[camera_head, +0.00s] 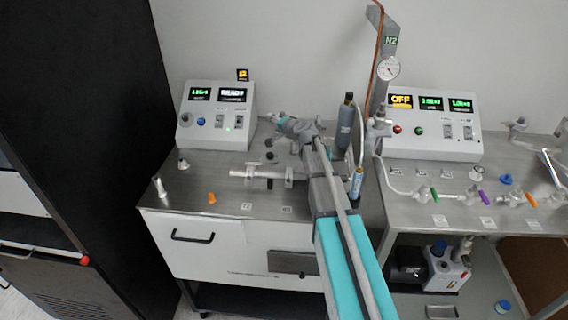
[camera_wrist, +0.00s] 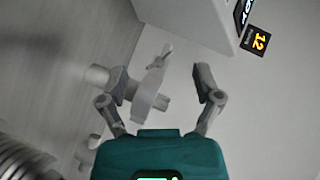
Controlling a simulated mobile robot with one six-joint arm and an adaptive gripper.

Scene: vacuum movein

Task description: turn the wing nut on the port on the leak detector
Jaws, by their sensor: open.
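The leak detector (camera_head: 215,112) is the pale console with green displays at the left of the bench. Part of its pale housing shows at the top of the wrist view (camera_wrist: 185,12). My gripper (camera_head: 282,122) is beside its right side. In the wrist view my gripper (camera_wrist: 156,84) is open, with one finger on each side of a pale clamp (camera_wrist: 150,98). A thin wing-like piece, likely the wing nut (camera_wrist: 161,56), stands at the clamp's far end. The clamp sits closer to the left finger; contact is unclear. My gripper and arm hide the port in the head view.
A ribbed hose (camera_wrist: 22,155) fills the lower left of the wrist view. A small orange display (camera_head: 242,74) is above the detector. A horizontal pipe (camera_head: 248,173) lies in front on the bench. A blue-grey cylinder (camera_head: 345,127) and N2 post (camera_head: 380,85) stand right of my arm.

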